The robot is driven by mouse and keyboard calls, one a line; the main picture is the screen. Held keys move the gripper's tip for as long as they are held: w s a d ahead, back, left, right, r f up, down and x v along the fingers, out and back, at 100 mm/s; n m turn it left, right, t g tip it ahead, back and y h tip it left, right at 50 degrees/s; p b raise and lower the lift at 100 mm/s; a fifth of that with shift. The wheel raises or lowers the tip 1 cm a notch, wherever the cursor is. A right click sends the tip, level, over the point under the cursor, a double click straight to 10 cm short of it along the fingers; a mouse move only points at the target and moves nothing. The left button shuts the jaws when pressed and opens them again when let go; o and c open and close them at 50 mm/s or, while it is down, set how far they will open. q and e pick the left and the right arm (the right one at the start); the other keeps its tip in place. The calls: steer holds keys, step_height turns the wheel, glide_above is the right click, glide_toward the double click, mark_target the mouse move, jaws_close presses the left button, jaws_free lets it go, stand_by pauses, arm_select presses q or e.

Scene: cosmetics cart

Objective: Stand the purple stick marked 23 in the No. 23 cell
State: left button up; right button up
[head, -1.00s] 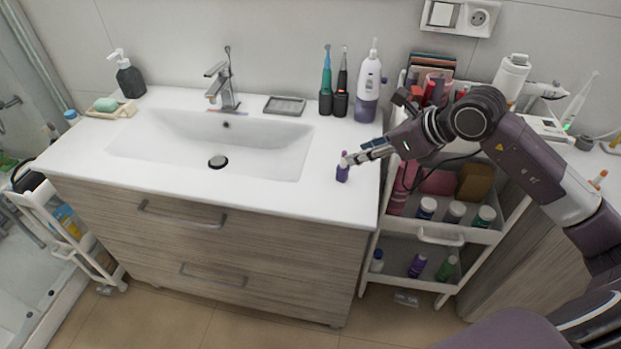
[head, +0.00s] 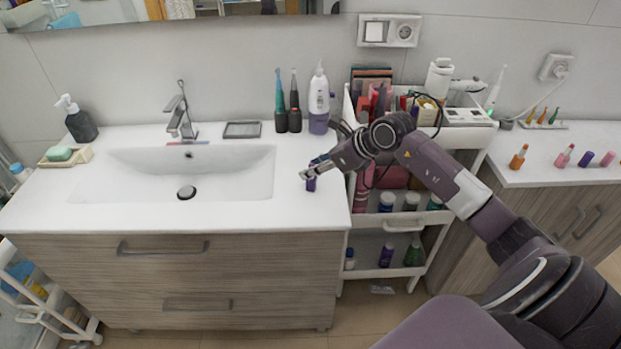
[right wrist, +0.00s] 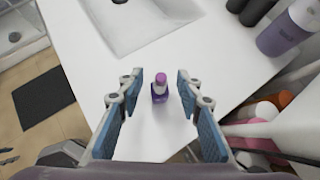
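A small purple stick or bottle (head: 311,184) stands upright on the white washbasin counter, right of the basin. In the right wrist view it shows a pinkish-purple cap and darker body (right wrist: 159,88). No number is readable on it. My right gripper (head: 309,172) is at the stick, partly covering it in the head view. Its blue-padded fingers (right wrist: 160,85) are open, one on each side, with a gap to the stick on both sides. My left gripper is not in view. I cannot make out a cell marked No. 23.
A white cart (head: 403,226) with bottles on its shelves stands right of the washbasin. The right counter (head: 545,172) holds several small coloured bottles or sticks and a small rack (head: 543,123). A white-purple bottle (head: 319,105) and toothbrushes stand behind the stick.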

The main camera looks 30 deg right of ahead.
steer(key=shift+w+a+f, duration=0.15)
steer(key=shift+w+f, duration=0.2)
steer(key=shift+f, duration=0.05)
steer(key=shift+w+f, duration=0.15)
steer(key=shift+f, duration=0.1)
steer(key=shift+c, duration=1.8)
jaws_close()
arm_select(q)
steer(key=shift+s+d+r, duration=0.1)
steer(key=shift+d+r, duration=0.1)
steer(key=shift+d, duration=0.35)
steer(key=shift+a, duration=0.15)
arm_select(e)
steer(key=shift+r, duration=0.1)
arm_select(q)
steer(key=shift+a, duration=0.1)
